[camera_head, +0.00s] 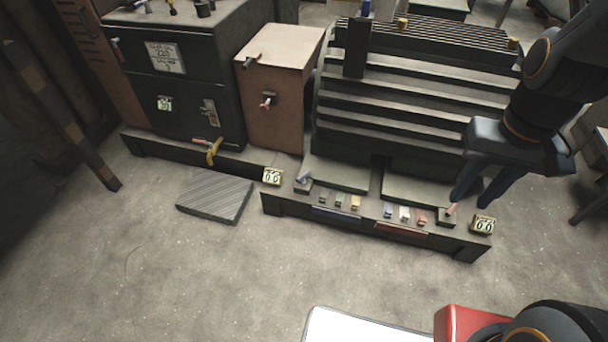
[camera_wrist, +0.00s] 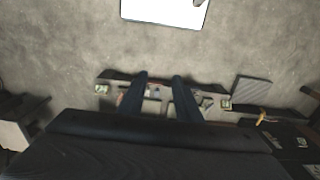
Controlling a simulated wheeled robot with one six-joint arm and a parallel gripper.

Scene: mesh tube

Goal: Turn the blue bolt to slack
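A blue upright piece (camera_head: 365,9) stands on a dark post at the back of the ribbed machine, cut off by the top edge of the head view; it may be the blue bolt, but I cannot tell for sure. A small blue switch (camera_head: 388,210) sits on the low front panel. My gripper (camera_head: 470,202) is open with nothing between its fingers, over the right end of that panel in the head view. It also shows in the wrist view (camera_wrist: 160,76), fingers apart. A small lever (camera_head: 451,209) shows near the left fingertip; I cannot tell whether they touch.
The ribbed dark machine (camera_head: 420,88) stands behind the panel. A brown box (camera_head: 277,95) and dark cabinet (camera_head: 172,60) stand to its left. Two number displays (camera_head: 272,176) (camera_head: 483,224) flank the panel. A grey plate (camera_head: 214,199) lies on the floor. The front floor is mostly clear.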

